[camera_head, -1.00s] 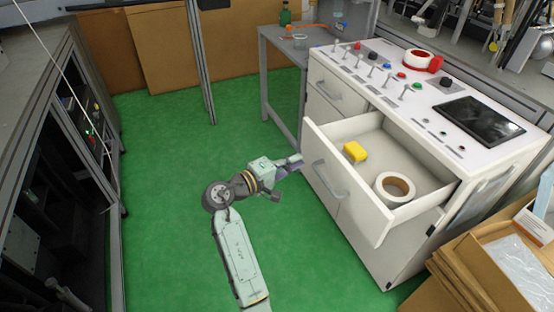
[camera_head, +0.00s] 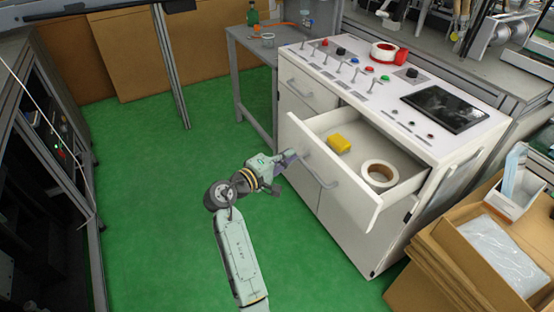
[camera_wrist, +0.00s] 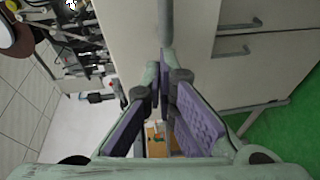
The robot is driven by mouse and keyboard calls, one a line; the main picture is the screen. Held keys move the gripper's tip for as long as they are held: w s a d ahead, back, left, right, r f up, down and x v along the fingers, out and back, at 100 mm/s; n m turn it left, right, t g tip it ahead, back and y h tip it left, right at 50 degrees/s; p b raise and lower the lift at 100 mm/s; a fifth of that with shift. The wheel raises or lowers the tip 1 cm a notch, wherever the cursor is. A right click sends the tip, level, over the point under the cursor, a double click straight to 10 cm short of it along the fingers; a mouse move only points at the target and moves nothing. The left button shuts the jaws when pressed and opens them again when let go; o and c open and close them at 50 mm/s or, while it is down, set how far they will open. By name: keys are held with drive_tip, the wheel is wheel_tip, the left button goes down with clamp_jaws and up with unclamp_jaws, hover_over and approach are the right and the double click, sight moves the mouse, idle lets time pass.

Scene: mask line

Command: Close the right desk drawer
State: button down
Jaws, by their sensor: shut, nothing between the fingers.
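The right desk drawer (camera_head: 333,180) is pulled out of the white control desk (camera_head: 350,225). A yellow block (camera_head: 339,144) and a roll of white tape (camera_head: 379,174) lie inside it. Its grey bar handle (camera_head: 318,174) is on the front panel. My gripper (camera_head: 293,155) is shut and empty, at the left end of this handle and in front of the panel; I cannot tell whether it touches. In the wrist view the purple-padded fingers (camera_wrist: 164,82) come together at the tips, close to a grey bar.
The closed left drawer (camera_head: 307,91) is beside the open one. Cardboard boxes (camera_head: 450,262) stand on the right, near the desk. A grey side table (camera_head: 250,45) is behind it. Dark shelving (camera_head: 45,190) lines the left. Green floor (camera_head: 150,200) is clear between.

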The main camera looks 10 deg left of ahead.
sight(343, 139)
drive_tip(key=w+d, duration=0.4)
drive_tip(key=d, duration=0.1)
drive_tip(key=w+d, duration=0.4)
drive_tip(key=d, duration=0.2)
drive_tip(key=w+d, duration=0.4)
drive_tip(key=d, duration=0.1)
drive_tip(key=shift+d+b, duration=0.25)
drive_tip(key=shift+b, duration=0.15)
drive_tip(key=shift+s, duration=0.1)
